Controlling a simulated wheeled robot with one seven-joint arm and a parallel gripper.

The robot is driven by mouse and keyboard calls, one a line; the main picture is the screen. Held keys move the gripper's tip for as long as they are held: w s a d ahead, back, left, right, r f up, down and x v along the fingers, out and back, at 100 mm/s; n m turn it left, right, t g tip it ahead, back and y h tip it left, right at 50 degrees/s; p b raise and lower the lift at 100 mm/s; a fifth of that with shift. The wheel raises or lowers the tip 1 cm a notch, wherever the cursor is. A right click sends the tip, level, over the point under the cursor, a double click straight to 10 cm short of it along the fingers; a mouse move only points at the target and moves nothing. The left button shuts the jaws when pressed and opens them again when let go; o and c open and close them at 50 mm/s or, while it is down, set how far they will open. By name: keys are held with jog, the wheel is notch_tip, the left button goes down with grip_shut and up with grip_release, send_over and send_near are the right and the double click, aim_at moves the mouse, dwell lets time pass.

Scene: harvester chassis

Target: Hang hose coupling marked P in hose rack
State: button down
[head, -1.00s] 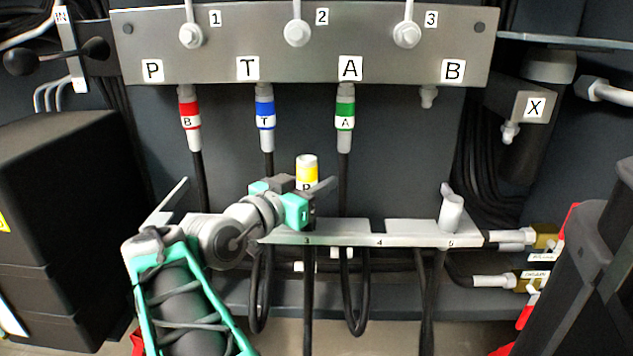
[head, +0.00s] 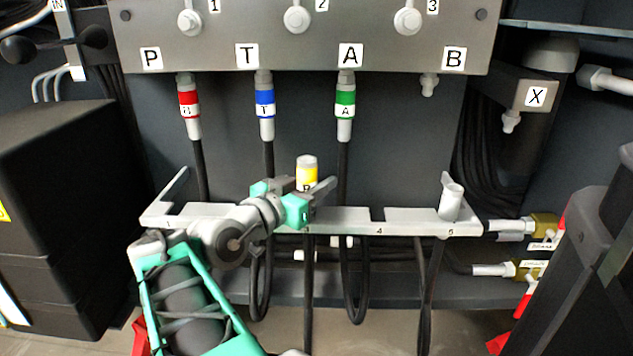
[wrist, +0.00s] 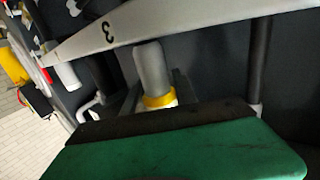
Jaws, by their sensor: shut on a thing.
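The coupling marked P (head: 307,170) has a yellow band and a pale top, and stands upright. My gripper (head: 296,203) is shut on it just below the band, at the hose rack (head: 345,220). Its hose (head: 308,275) hangs straight down below slot 3. The gripper hides the lower body, so I cannot tell whether it rests in the slot. In the wrist view, the coupling (wrist: 152,68) shows grey with its yellow band at my green finger, beside the rack (wrist: 190,15) with an upside-down 3.
Red (head: 189,103), blue (head: 265,103) and green (head: 345,103) banded couplings hang from the manifold (head: 300,35) above. A grey coupling (head: 451,200) leans in rack slot 5. Slot 4 (head: 377,214) looks empty. A black box (head: 65,210) stands at left.

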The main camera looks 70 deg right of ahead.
jog(key=shift+f, duration=2.15)
jog(key=c, duration=1.3)
grip_release()
jog(key=o, duration=0.4)
jog(key=shift+f, duration=0.2)
